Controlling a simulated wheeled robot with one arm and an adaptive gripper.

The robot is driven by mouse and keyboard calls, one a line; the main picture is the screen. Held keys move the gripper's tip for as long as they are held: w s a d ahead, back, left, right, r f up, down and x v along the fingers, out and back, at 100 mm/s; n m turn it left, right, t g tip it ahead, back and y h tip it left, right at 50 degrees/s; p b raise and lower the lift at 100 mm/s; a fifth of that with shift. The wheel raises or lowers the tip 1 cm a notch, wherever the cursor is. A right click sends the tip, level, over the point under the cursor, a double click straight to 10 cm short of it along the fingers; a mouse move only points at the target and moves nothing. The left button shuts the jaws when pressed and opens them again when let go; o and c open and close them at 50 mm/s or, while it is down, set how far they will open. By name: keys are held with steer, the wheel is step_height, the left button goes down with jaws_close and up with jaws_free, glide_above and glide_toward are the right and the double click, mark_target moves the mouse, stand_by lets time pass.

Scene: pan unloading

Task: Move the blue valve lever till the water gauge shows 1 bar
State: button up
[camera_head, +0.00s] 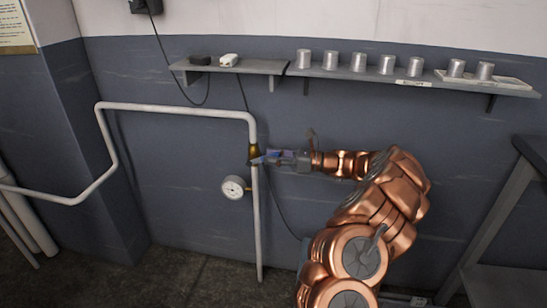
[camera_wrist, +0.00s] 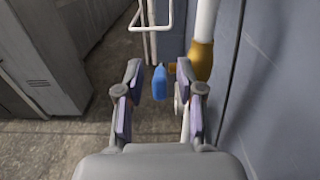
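The blue valve lever (camera_wrist: 159,83) shows in the wrist view ahead of my gripper, between and just beyond its two fingertips (camera_wrist: 160,85). It joins the brass valve (camera_wrist: 201,60) on the white vertical pipe. In the head view the brass valve (camera_head: 254,151) sits on the pipe above the gauge, and my gripper (camera_head: 268,158) is right beside it. The fingers are apart, with a clear gap. I cannot tell whether they touch the lever. The round white water gauge (camera_head: 234,187) is left of the pipe; its reading is too small to make out.
White pipe (camera_head: 180,108) runs along the wall to the left. A shelf (camera_head: 340,75) with several metal cups (camera_head: 359,62) is above my arm. A dark table (camera_head: 500,230) stands at the right. Grey cabinets (camera_wrist: 50,50) are left in the wrist view; floor there is clear.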

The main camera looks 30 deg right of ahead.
jaws_close()
stand_by(0.7)
